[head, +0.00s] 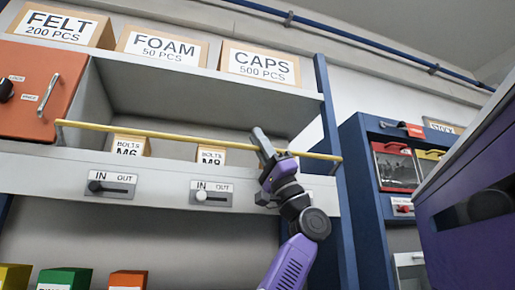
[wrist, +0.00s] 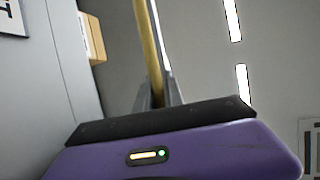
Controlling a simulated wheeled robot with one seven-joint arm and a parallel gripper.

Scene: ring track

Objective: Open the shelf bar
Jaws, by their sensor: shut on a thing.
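The shelf bar (head: 190,137) is a thin yellow rod across the front of an open shelf bay in the head view. It runs nearly level from a bracket at the left to a bracket at the blue post on the right. My gripper (head: 264,146) is at the right part of the bar. In the wrist view, the yellow bar (wrist: 148,45) runs down between the fingers of my gripper (wrist: 158,98), which are shut on it. The fingers hide a short piece of the bar.
Behind the bar stand boxes marked BOLTS M6 (head: 131,145) and BOLTS M8 (head: 212,157). Below are two IN/OUT sliders, one with a black knob (head: 97,186) and one with a white knob (head: 201,195). An orange door (head: 35,88) is at left, a purple cabinet (head: 470,200) at right.

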